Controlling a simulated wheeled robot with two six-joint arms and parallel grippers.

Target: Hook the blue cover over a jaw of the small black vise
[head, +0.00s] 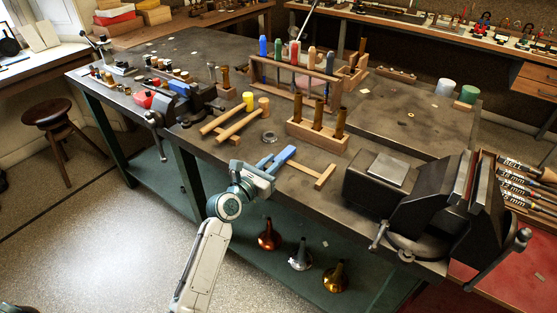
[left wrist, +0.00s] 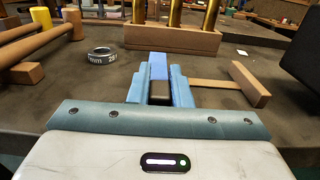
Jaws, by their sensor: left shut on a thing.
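My left gripper (head: 279,158) is above the front edge of the middle bench. It is shut on a bright blue piece, the blue cover (left wrist: 158,65), which sticks out past the fingertips in the left wrist view. A dark block shows between the fingers just below the blue. The small black vise (head: 204,102) stands on the bench to the left and farther back, apart from the gripper. A dark blue piece (head: 179,86) shows by its jaws; its exact fit is too small to tell. My right gripper is not in view.
A wooden mallet (head: 323,177) lies right of the gripper. Other mallets (head: 236,127) and a grey ring (head: 269,137) lie behind. A wooden block with brass tubes (head: 317,138) stands beyond. A large black vise (head: 430,205) fills the right. Horn bells (head: 300,255) rest on the lower shelf.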

